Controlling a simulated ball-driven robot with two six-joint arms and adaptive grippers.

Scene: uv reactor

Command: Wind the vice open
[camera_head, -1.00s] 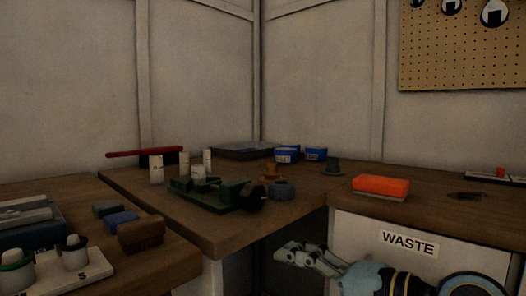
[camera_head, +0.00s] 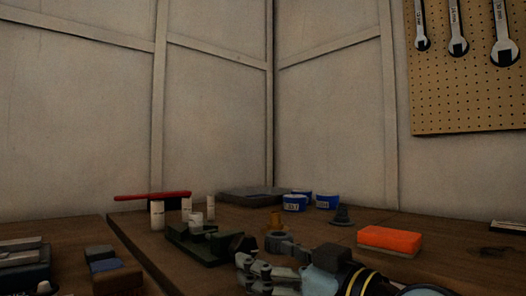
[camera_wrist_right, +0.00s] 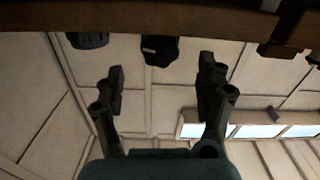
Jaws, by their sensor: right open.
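The green vice (camera_head: 203,243) sits on the corner bench in the head view, with white cylinders standing on and beside it. A dark block or knob (camera_head: 243,244) is at its right end. My right gripper (camera_head: 262,273) is low in front of the bench, just below and right of the vice's dark end. In the wrist view, which looks upside down, its open fingers (camera_wrist_right: 161,92) have nothing between them. A dark knob-like part (camera_wrist_right: 160,50), probably the vice's end, lies beyond the gap between the fingertips. My left gripper is out of view.
A ribbed grey-blue piece (camera_head: 278,242) lies right of the vice, with a brass part (camera_head: 275,221) behind it. An orange block (camera_head: 390,240), a dark stepped part (camera_head: 342,216) and blue tins (camera_head: 295,202) stand farther right and back. A red-handled brush-like tool (camera_head: 152,196) is behind.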

